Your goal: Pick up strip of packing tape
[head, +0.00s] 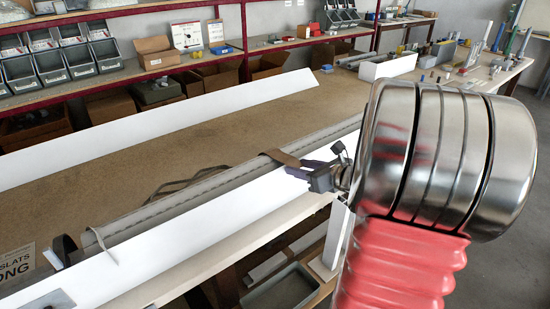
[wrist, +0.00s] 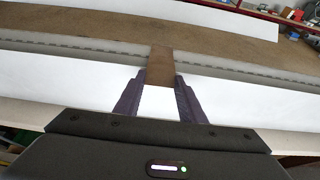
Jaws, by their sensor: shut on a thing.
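The strip of packing tape (wrist: 161,62) is a short brown band in the middle of the wrist view. Its near end lies between the fingertips of my gripper (wrist: 161,84), which is shut on it. The strip reaches away over the grey profile behind the white one. In the head view, the brown strip (head: 281,157) shows just left of my gripper (head: 306,168), across the grey profile. My wrist hides part of the profiles on the right.
A long white profile (head: 215,215) lies along the table's near edge, with a grey profile (head: 170,207) beside it. Another white profile (head: 150,133) lies farther back. Shelves with grey bins (head: 50,65) stand behind.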

